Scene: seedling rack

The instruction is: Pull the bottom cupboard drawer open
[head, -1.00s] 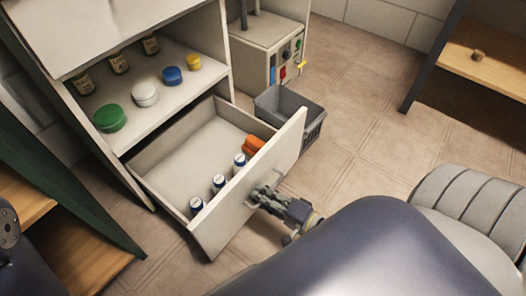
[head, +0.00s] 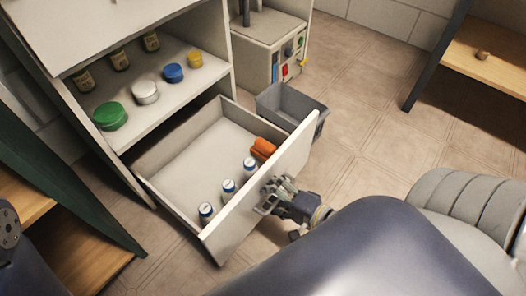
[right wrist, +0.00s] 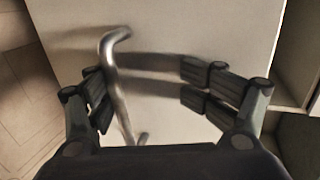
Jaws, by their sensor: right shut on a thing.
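The bottom cupboard drawer (head: 185,172) stands well open, pulled out from under the cupboard's shelf. My right gripper (head: 277,195) is at the outer face of the drawer front. In the right wrist view, the metal bar handle (right wrist: 118,88) stands between the fingers of my right gripper (right wrist: 140,80), close to the left finger; the gripper is shut on it. My left gripper is not in view.
A grey bin (head: 292,108) stands on the floor just beyond the drawer's right side. The cupboard shelf (head: 190,92) above holds jars and tubs. A green-sided shelf unit (head: 65,185) is at left. Tiled floor is clear to the right.

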